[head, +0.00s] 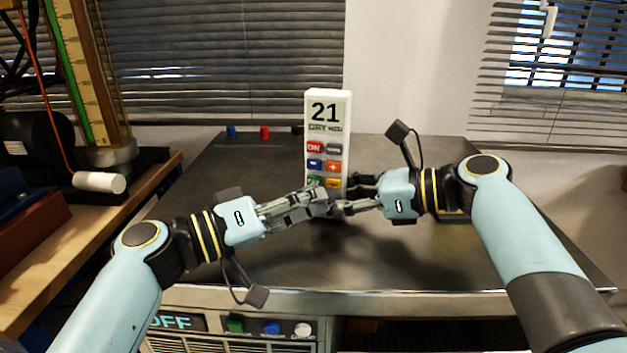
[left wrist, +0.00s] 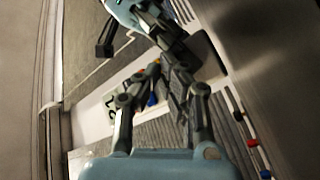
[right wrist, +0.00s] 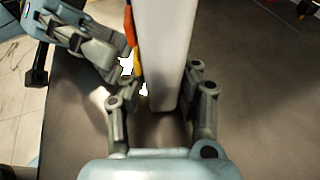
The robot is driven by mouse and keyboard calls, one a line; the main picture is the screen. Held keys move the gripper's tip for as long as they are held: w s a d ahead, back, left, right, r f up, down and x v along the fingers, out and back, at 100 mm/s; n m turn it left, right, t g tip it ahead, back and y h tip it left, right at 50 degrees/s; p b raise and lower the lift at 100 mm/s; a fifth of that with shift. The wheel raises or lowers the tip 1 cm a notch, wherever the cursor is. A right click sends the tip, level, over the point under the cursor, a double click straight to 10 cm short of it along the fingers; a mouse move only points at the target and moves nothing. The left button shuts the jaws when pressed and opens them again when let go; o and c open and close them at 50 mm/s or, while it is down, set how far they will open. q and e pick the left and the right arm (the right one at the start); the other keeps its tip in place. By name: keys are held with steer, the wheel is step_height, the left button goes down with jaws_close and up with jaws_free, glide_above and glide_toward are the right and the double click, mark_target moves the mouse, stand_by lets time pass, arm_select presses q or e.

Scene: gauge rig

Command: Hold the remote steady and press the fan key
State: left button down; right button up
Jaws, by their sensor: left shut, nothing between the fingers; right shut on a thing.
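The white remote (head: 342,115) stands upright near the middle of the dark tabletop. Its display reads 21, above red, grey, blue, orange, green and yellow keys; the lowest part is hidden behind my left gripper. My right gripper (head: 350,197) is shut on the remote from the right, low down; in the right wrist view the remote (right wrist: 160,45) stands between its fingers. My left gripper (head: 322,198) is shut and empty, its tips in front of the remote's lower keys. I cannot tell whether they touch a key. The left wrist view also shows the remote (left wrist: 92,128).
The dark tabletop (head: 240,170) is mostly clear around the arms. Small blue (head: 231,132) and red (head: 265,132) pieces sit at its back edge. Below the front edge is a panel with an OFF display (head: 172,322) and coloured buttons. A wooden bench (head: 150,190) stands left.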

arm_select(q)
steer(key=shift+w+r, duration=0.3)
steer(key=shift+r, duration=0.05)
arm_select(e)
steer(key=shift+w+d, duration=0.15)
steer(key=shift+w, duration=0.05)
stand_by(0.4)
arm_select(q)
steer(key=shift+s+a+f, duration=0.1)
steer(key=shift+s+f, duration=0.05)
steer(key=shift+s, duration=0.25)
steer(key=shift+s+a+f, duration=0.1)
steer(key=shift+s, duration=0.3)
arm_select(e)
steer(key=shift+w+d+f, duration=0.1)
steer(key=shift+w+f, duration=0.2)
steer(key=shift+w, duration=0.1)
arm_select(q)
steer(key=shift+s+a, duration=0.25)
steer(key=shift+s, duration=0.8)
steer(key=shift+s+a, duration=0.2)
steer(key=shift+s, duration=0.8)
arm_select(e)
steer(key=shift+s, duration=0.2)
